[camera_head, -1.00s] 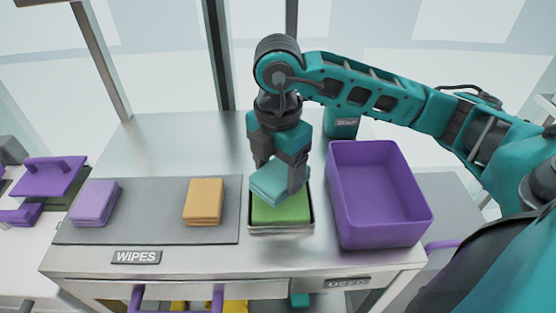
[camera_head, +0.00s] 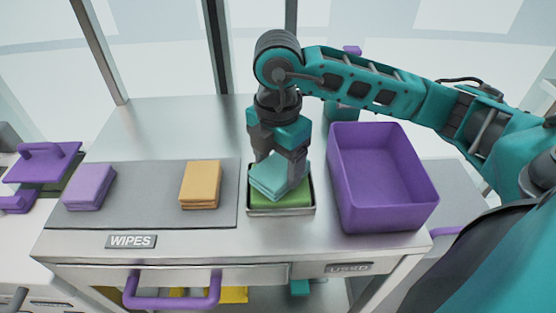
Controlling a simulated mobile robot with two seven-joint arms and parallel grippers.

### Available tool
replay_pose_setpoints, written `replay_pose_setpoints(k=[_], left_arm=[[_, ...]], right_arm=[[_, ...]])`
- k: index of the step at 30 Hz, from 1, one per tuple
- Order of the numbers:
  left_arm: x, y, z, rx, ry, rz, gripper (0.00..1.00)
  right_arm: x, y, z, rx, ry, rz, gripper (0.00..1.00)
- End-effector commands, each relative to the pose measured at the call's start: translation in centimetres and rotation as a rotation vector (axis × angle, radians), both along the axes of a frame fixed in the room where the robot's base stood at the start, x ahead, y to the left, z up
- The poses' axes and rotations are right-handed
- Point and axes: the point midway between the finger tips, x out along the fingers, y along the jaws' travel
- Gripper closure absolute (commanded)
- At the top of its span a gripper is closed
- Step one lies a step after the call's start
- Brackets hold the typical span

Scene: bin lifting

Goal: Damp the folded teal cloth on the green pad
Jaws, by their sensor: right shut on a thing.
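The folded teal cloth (camera_head: 269,178) is between the fingers of my right gripper (camera_head: 279,170), which is shut on it. The cloth is over the green pad (camera_head: 284,199), slightly tilted, and covers the pad's back and left part. It looks to be on or very close to the pad; contact cannot be told for sure. The pad lies in a shallow metal tray (camera_head: 281,211). My left gripper is not in view.
A purple open bin (camera_head: 385,215) stands just right of the tray. A folded orange cloth (camera_head: 200,186) and a folded lilac cloth (camera_head: 89,187) lie on a grey mat (camera_head: 140,205) to the left. A teal container (camera_head: 343,112) is behind the arm. The back left counter is clear.

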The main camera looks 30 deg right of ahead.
Motion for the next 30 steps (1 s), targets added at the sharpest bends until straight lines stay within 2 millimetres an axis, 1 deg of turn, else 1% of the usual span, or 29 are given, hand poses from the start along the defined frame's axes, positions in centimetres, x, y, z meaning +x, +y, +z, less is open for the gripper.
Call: replay_pose_setpoints(k=[30], left_arm=[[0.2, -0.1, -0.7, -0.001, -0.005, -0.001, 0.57]], right_arm=[[0.0, 0.0, -1.0, 0.000, -0.001, 0.000, 0.53]])
